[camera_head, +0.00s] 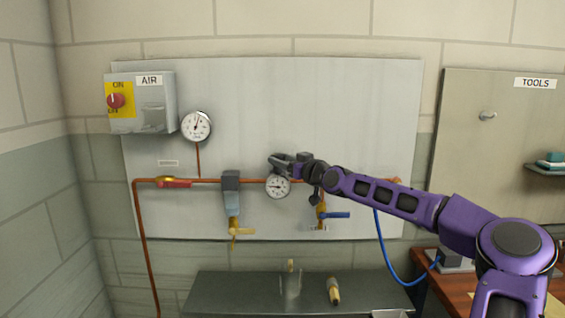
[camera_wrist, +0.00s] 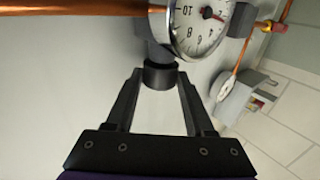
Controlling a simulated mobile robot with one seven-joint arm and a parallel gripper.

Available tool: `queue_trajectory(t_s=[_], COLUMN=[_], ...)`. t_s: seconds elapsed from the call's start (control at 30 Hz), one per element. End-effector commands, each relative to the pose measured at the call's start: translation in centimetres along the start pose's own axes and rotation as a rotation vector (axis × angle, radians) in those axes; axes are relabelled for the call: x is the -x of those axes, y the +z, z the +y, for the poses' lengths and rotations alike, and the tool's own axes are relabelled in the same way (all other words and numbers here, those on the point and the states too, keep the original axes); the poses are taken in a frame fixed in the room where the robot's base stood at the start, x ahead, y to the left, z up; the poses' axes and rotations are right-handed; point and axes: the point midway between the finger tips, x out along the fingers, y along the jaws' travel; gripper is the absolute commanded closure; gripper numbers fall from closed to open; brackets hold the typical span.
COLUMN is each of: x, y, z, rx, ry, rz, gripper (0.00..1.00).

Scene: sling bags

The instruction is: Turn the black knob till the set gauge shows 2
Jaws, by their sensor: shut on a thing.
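The black knob (camera_wrist: 160,74) is a short dark cylinder beside the set gauge in the wrist view. My gripper (camera_wrist: 161,80) is shut on it, one finger on each side. In the head view the set gauge (camera_head: 278,187) hangs on the copper pipe, just below my gripper (camera_head: 274,163). The knob is hidden there behind the gripper.
A second gauge (camera_head: 196,126) is up to the left, near the AIR switch box (camera_head: 150,103). A filter (camera_head: 231,195) hangs left of the set gauge. A blue-handled valve (camera_head: 336,215) sits under my arm. A grey bench (camera_head: 235,290) stands below.

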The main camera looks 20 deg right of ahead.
Motion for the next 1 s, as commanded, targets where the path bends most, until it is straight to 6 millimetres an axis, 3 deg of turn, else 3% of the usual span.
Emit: queue_trajectory(t_s=[0.6,0.97,1.0], x=[-0.07,0.01,0.02], y=[-0.23,-0.21,-0.21], z=[0.26,0.35,0.36], rx=[-0.001,0.001,0.001], ry=[-0.202,-0.211,-0.211], rz=[0.005,0.005,0.005], gripper=[1.0,1.0,0.43])
